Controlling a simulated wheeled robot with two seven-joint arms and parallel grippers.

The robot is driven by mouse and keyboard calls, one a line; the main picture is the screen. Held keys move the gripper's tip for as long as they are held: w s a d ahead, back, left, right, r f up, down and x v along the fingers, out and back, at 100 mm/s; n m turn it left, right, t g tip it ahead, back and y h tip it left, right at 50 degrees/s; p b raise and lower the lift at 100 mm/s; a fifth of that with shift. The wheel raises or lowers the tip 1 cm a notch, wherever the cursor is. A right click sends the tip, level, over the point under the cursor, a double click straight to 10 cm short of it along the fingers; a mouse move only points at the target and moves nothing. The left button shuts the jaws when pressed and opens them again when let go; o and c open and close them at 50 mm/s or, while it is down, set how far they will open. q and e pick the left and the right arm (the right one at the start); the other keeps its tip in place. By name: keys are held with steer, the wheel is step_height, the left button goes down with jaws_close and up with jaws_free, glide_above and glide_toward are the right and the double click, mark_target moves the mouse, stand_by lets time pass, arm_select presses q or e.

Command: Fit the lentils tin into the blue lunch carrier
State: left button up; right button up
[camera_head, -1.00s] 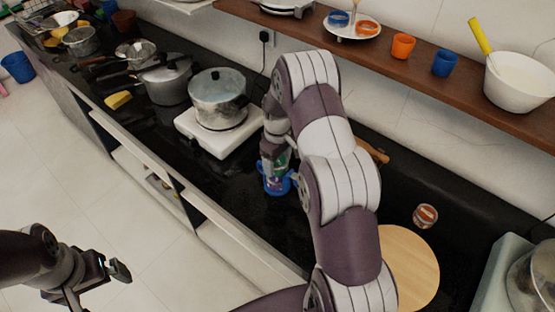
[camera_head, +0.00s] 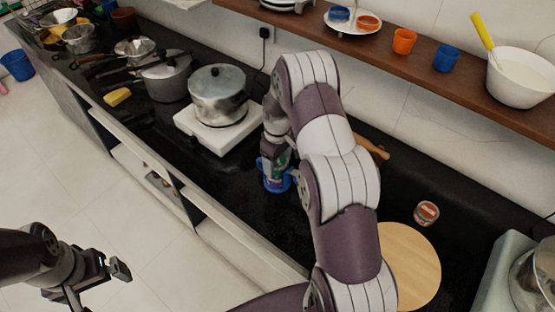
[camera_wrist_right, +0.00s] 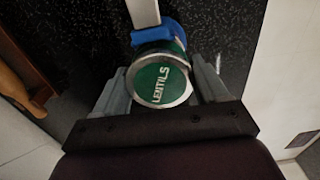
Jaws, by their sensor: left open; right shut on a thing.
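The green lentils tin (camera_wrist_right: 162,80) is between the fingers of my right gripper (camera_wrist_right: 163,88), which is shut on it. Its lettered end faces the wrist camera. In the head view the tin (camera_head: 281,158) shows as a small green patch beside my right gripper (camera_head: 272,160), partly hidden by my arm. The blue lunch carrier (camera_head: 276,185) stands on the black counter directly below. In the wrist view, part of the blue carrier (camera_wrist_right: 159,35) shows just behind the tin; how deep the tin sits is hidden. My left gripper (camera_head: 109,267) is open and empty, away from the counter.
A white stove (camera_head: 216,138) with a steel pot (camera_head: 218,96) stands left of the carrier. A round wooden board (camera_head: 412,265) and a small red-labelled tin (camera_head: 426,213) lie to the right. A wooden shelf (camera_head: 390,68) runs along the wall. Counter in front is clear.

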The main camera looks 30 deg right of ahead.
steer(key=shift+f, duration=0.25)
steer(key=shift+f+b, duration=0.45)
steer(key=shift+f, duration=0.05)
steer(key=shift+f, duration=0.15)
steer(key=o, duration=1.3)
step_height(320, 180, up, 11)
steer(key=p, duration=0.8)
